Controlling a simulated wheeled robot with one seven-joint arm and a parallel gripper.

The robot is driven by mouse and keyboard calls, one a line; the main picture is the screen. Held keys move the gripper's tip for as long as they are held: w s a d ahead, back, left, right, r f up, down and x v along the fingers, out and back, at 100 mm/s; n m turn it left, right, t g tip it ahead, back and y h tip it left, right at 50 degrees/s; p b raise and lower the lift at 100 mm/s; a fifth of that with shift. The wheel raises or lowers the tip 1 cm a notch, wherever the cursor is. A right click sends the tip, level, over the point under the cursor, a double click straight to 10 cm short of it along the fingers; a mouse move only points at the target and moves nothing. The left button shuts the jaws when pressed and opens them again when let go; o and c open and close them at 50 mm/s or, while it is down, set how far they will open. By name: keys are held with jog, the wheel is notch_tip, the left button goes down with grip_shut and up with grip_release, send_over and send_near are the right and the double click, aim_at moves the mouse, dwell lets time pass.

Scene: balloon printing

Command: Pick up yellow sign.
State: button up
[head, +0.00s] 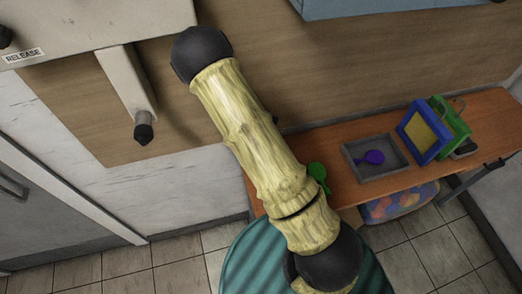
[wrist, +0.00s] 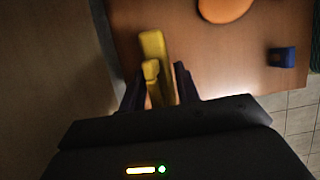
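A yellow object (wrist: 155,48), which I take for the yellow sign, shows in the wrist view as a long narrow shape over the wooden table top, with a shorter raised yellow part at its near end. My gripper (wrist: 159,72) is open, with one dark finger on each side of its near end. A gap shows beside the left finger; contact on the right is hard to tell. The near end of the yellow object is hidden by my gripper body. In the head view my arm hides the gripper and the yellow object.
An orange round object (wrist: 224,8) and a blue block (wrist: 282,57) lie on the table. In the head view, the wooden table (head: 330,148) holds a grey tray (head: 350,160) with a purple item (head: 374,157), a green item (head: 318,173) and a blue-yellow frame (head: 424,134). Wall stands behind.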

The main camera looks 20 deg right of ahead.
grip_shut()
jog(key=shift+r+b, duration=1.25)
jog(key=shift+r, duration=3.8)
